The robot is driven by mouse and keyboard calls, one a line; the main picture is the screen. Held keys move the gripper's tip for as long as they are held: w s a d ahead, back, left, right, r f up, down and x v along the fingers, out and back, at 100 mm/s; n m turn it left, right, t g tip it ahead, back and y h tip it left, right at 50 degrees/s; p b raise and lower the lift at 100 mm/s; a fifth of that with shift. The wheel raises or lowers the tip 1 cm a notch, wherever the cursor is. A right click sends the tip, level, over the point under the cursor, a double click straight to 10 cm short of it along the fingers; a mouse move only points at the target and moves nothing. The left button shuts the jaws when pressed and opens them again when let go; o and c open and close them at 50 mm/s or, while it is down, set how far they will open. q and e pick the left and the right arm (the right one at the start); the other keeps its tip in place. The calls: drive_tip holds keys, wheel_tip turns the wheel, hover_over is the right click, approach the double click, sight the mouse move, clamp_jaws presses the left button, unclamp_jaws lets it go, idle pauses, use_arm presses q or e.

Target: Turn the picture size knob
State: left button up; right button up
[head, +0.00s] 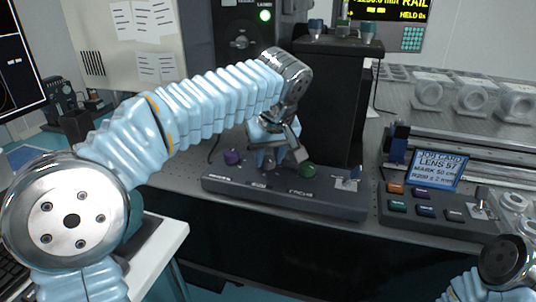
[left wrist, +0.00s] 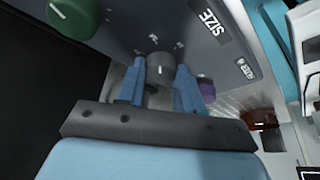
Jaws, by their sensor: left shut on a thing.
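The picture size knob (left wrist: 160,64) is a grey round knob beside the SIZE label on the dark control box (head: 225,184). In the left wrist view it sits between the two blue fingertips of my left gripper (left wrist: 160,76), which is shut on it. In the head view my left gripper (head: 270,157) reaches down to the middle of the box, between a purple knob (head: 232,157) and a green knob (head: 308,170). The gripper and wrist hide much of the size knob there. My right gripper is out of view; only part of that arm shows at the bottom right.
A small toggle or joystick (head: 347,184) stands at the right end of the box. A button box (head: 424,209) with a job card screen (head: 438,169) is farther right. A dark column (head: 333,105) rises behind the control box.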

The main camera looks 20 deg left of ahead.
use_arm(q)
drive_tip(key=shift+n+g+y, duration=0.4)
drive_tip(key=shift+n+y, duration=0.1)
drive_tip(key=shift+n, duration=1)
drive_tip(key=o, duration=1)
drive_tip(key=shift+o, duration=0.2)
drive_tip(key=v, duration=1.4)
drive_tip(key=shift+w, duration=0.15)
